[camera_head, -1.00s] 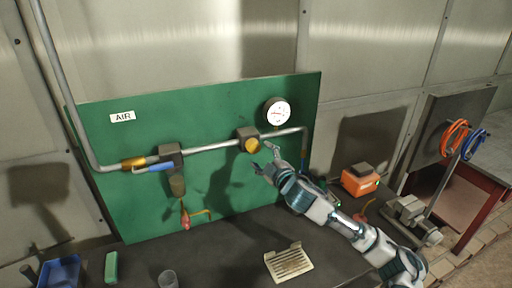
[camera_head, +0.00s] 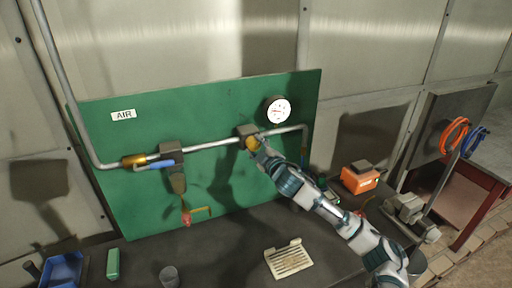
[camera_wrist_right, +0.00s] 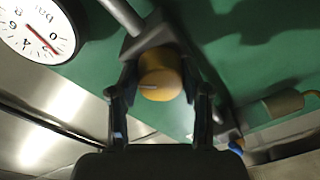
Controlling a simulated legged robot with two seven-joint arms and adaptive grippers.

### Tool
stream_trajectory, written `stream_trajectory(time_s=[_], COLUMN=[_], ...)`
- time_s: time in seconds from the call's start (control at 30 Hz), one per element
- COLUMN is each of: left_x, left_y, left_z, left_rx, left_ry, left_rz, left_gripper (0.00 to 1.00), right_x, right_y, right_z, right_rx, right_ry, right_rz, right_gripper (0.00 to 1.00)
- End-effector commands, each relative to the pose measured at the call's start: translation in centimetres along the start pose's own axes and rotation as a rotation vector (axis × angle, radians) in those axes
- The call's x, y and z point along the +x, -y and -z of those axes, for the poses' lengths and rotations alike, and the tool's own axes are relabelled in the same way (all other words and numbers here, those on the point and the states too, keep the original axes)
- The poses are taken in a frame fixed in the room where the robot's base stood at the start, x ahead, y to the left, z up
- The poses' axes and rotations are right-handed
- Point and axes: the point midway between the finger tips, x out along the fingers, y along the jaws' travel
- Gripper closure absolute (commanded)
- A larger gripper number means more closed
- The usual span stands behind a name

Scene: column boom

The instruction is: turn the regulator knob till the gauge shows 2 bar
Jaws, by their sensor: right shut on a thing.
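The yellow regulator knob (camera_head: 251,143) sits on the dark regulator body (camera_head: 246,131) in the pipe on the green panel. My right gripper (camera_head: 259,149) reaches it from the lower right. In the wrist view the right gripper (camera_wrist_right: 160,82) has a finger on each side of the knob (camera_wrist_right: 160,72) and is shut on it. A pale mark shows on the knob's face. The round white gauge (camera_head: 278,110) is above and right of the knob. In the wrist view the gauge (camera_wrist_right: 38,28) is turned and cut off; its red needle points lower right, the exact reading unclear. My left gripper is not in view.
A blue-handled valve (camera_head: 160,164) and a red fitting (camera_head: 187,218) are on the panel's left. An orange box (camera_head: 361,179) stands right of my arm.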

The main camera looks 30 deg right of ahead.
Motion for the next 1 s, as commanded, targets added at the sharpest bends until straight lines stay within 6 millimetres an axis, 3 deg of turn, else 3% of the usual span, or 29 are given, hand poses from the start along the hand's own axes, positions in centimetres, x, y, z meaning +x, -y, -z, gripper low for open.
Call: stream_trajectory(time_s=[0.3,0.57,0.6,0.7,1.0], left_x=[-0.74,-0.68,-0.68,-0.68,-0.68], left_y=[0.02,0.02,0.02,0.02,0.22], left_z=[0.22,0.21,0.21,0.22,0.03], left_rx=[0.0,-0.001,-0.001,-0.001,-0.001], left_ry=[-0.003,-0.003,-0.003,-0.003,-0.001], left_rz=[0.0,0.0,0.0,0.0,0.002], left_gripper=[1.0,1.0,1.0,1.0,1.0], right_x=[0.03,0.02,0.02,0.01,-0.07], right_y=[0.22,0.23,0.23,0.22,0.13], right_z=[0.08,0.0,0.0,0.0,0.0], right_rx=[0.172,0.179,0.179,0.178,0.178], right_ry=[-0.009,-0.008,-0.008,-0.008,-0.009], right_rz=[-0.007,-0.009,-0.009,-0.009,-0.01], right_gripper=[0.87,0.87,0.5,0.27,0.27])
